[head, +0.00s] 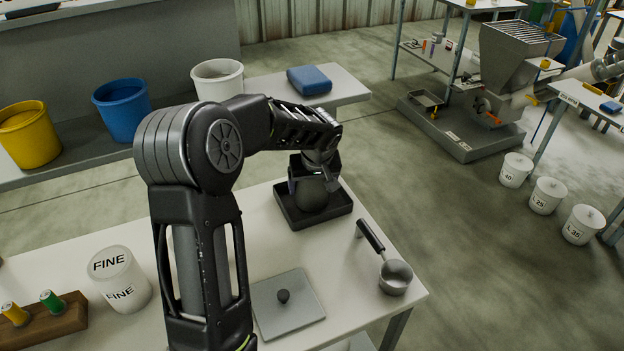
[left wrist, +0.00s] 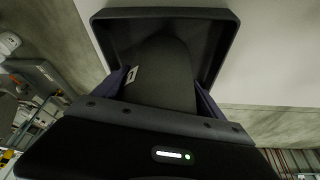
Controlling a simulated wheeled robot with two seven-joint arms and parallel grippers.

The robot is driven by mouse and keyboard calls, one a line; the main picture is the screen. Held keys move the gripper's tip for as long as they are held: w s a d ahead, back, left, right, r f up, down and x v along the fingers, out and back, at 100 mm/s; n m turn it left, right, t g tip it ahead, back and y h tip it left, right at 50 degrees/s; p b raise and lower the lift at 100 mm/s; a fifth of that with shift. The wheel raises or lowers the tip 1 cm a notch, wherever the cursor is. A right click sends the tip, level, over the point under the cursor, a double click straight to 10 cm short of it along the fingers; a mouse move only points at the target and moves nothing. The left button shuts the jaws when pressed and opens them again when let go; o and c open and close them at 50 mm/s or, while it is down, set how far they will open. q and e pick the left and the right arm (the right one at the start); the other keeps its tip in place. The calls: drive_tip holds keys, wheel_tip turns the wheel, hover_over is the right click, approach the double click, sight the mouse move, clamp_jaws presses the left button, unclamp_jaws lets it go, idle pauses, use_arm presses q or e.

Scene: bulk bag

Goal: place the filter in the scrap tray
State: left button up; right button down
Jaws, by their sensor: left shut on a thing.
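The filter is a dark, rounded piece; in the head view its lower part (head: 312,200) shows below my gripper, and in the left wrist view it (left wrist: 167,75) fills the space between the fingers. My left gripper (head: 314,184) points down, shut on the filter. The black square scrap tray (head: 328,219) lies on the white table under it. In the left wrist view the tray's raised rim (left wrist: 226,42) surrounds the filter's far end. The filter is over or inside the tray; I cannot tell whether it touches the floor. My right gripper is not in view.
On the same table are a grey lidded plate with a knob (head: 288,308), a metal scoop (head: 394,277), white FINE tubs (head: 122,282) and a wooden block with spools (head: 40,318). A side bench behind holds buckets (head: 122,112) and a blue folded item (head: 309,80).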

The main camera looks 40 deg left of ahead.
use_arm(q)
drive_tip(key=shift+f, duration=0.15)
drive_tip(key=o, duration=1.5)
drive_tip(key=shift+o, duration=0.2)
drive_tip(key=shift+r, duration=0.35)
drive_tip(key=v, duration=1.1)
drive_tip(key=shift+s+d+r, duration=0.15)
drive_tip(key=shift+s+r, duration=0.05)
drive_tip(key=shift+r, duration=0.1)
